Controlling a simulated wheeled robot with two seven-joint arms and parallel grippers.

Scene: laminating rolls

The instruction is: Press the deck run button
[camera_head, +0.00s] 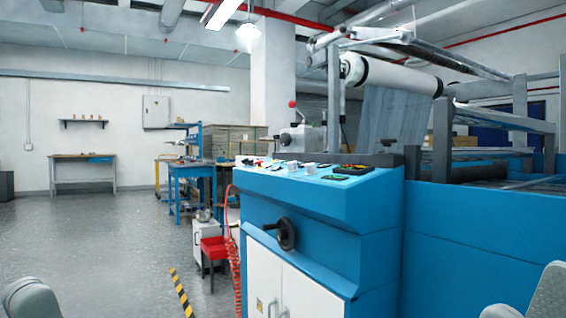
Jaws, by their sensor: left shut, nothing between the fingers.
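The blue control console (310,195) stands in the middle of the head view. Its sloped top carries several small buttons and switches. A small dark plate with a green mark (334,177) sits near the front edge of the top. A larger dark panel with coloured marks (354,170) lies just behind it to the right. The labels are too small to read, so I cannot tell which control is the deck run button. Only rounded grey parts of my arms show at the bottom left and bottom right corners. No gripper fingers show, and nothing of mine touches the console.
A black handwheel (286,234) sticks out of the console front above white cabinet doors (283,288). The laminating machine with its white roll (395,76) stands behind and to the right. A red stool (213,250) is left of the console. Open grey floor (90,245) lies further left.

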